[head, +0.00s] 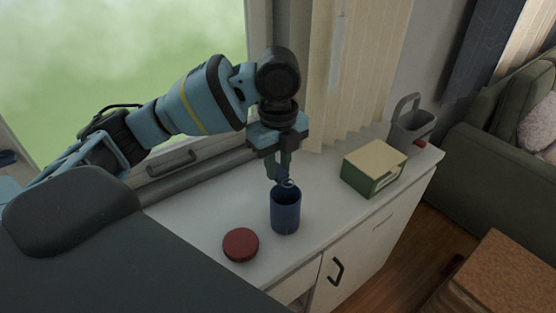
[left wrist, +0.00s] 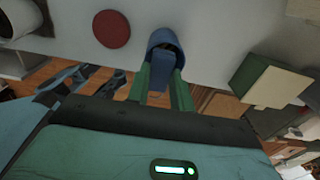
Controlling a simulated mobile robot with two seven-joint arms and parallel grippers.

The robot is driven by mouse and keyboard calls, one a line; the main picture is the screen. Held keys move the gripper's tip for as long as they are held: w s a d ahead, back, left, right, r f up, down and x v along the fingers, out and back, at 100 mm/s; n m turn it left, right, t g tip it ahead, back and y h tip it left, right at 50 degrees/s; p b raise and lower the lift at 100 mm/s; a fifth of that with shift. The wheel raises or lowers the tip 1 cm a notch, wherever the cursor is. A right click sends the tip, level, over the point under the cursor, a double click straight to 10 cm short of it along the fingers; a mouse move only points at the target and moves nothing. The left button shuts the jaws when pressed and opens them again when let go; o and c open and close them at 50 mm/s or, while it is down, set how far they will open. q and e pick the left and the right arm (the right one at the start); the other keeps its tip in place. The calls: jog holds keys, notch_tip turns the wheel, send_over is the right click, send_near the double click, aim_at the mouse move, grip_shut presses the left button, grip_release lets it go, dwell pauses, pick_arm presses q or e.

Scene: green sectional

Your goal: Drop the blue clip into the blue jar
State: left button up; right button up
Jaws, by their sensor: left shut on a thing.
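The blue jar (head: 285,214) stands upright and open on the white cabinet top. My left gripper (head: 284,173) points down above the jar's mouth, shut on the blue clip (head: 282,178), which has a small metal ring or wire at its lower end. The clip's lower end is at or just above the rim; I cannot tell whether it is inside. In the left wrist view, the clip (left wrist: 160,72) sits between the green fingers and overlaps the jar (left wrist: 167,36), hiding part of its mouth. My right gripper is not in view.
A round red lid (head: 241,244) lies flat left of the jar. A green box with a cream top (head: 374,168) stands to the right, with a grey handled container (head: 411,131) behind it. The cabinet top (head: 328,214) is clear between jar and box. A window is behind my arm.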

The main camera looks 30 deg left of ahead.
aim_at(278, 170)
pick_arm(q)
jog(key=o, duration=1)
jog(key=shift+o, duration=0.2)
jog(key=shift+r, duration=3.9)
jog(key=shift+f, duration=0.1)
